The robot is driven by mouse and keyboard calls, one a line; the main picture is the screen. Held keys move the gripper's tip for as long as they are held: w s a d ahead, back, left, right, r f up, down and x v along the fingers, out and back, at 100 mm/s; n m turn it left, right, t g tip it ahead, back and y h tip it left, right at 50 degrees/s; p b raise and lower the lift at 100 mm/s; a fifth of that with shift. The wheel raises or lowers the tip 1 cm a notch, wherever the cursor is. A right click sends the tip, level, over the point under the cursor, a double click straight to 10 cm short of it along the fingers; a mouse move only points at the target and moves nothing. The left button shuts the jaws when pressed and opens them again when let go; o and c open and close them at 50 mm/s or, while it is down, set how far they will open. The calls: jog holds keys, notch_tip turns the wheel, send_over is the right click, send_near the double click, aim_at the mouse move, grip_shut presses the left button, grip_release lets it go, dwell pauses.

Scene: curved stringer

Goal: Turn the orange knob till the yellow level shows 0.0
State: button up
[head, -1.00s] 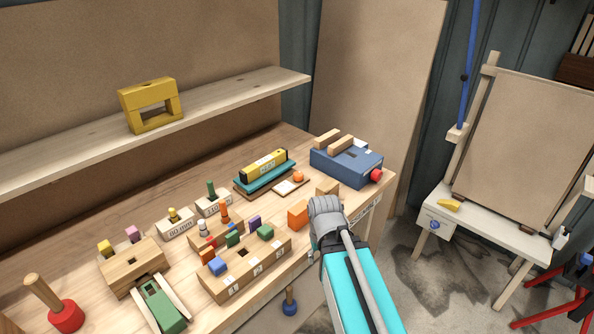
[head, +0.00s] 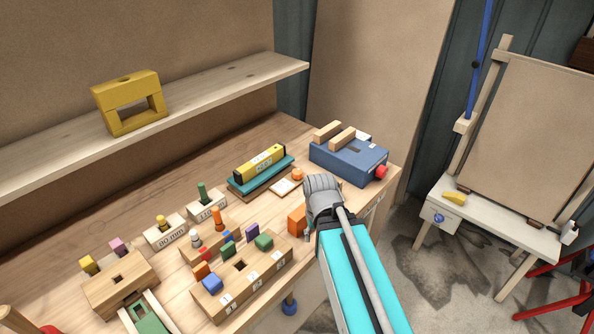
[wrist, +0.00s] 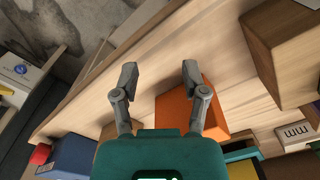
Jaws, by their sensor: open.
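The yellow level (head: 260,163) lies on a teal bar (head: 264,176) on the workbench in the head view; its reading is too small to make out. A small orange knob (head: 297,174) sits on a pale plate in front of the bar's right end. My gripper (wrist: 160,74) is open and empty in the wrist view, with an orange block (wrist: 189,107) below it, by the right finger. In the head view my arm's end covers the fingers, to the right of the knob and apart from it. Part of the level (wrist: 243,170) shows at the wrist view's bottom edge.
A blue box (head: 348,160) with a red knob (head: 381,171) stands at the bench's right end. The orange block (head: 297,219) is just left of my arm. Wooden blocks with coloured pegs fill the front left. A shelf (head: 200,95) runs above the bench's back.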

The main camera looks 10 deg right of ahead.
jog(key=shift+o, duration=0.9)
jog(key=shift+w+a+r+p, duration=0.1)
jog(key=shift+w+r+p, duration=0.05)
jog(key=shift+r+p, duration=0.3)
jog(key=w+r+p, duration=0.4)
jog(key=r+p, duration=0.1)
notch_tip(320, 180, up, 8)
jog(key=f+m+p, duration=0.1)
jog(key=m+p, duration=0.7)
jog(key=m, duration=0.2)
send_over(297, 171)
jog(key=shift+s+r, duration=0.1)
jog(key=shift+r, duration=0.1)
jog(key=shift+f+b, duration=0.2)
jog(key=shift+b, duration=0.25)
notch_tip(297, 171, down, 13)
jog(key=b, duration=1.3)
jog(key=shift+f, duration=0.15)
